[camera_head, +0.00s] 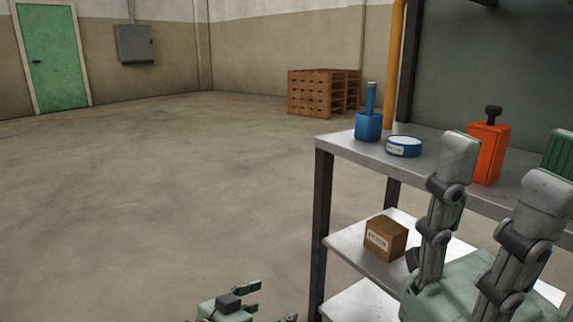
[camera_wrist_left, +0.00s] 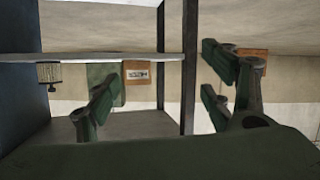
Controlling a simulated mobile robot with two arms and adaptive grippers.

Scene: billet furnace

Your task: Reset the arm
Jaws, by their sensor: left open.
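My left gripper (camera_head: 268,301) is low at the bottom edge of the head view, left of the metal shelf unit. Its green-tipped fingers are spread open with nothing between them. In the left wrist view, which looks upside down, the open fingers (camera_wrist_left: 158,95) stand apart on both sides, with empty space between them. My right gripper (camera_head: 500,160) is large in the lower right of the head view. Two of its grey fingers point up in front of the shelf unit. Its other side is hidden, and I see nothing held.
The shelf unit (camera_head: 345,148) carries a blue bottle (camera_head: 368,122), a round blue-and-white tin (camera_head: 403,146) and an orange container (camera_head: 487,155) on top. A brown box (camera_head: 386,238) is on the shelf below. Pallets (camera_head: 315,94) stand far back. The floor at left is clear.

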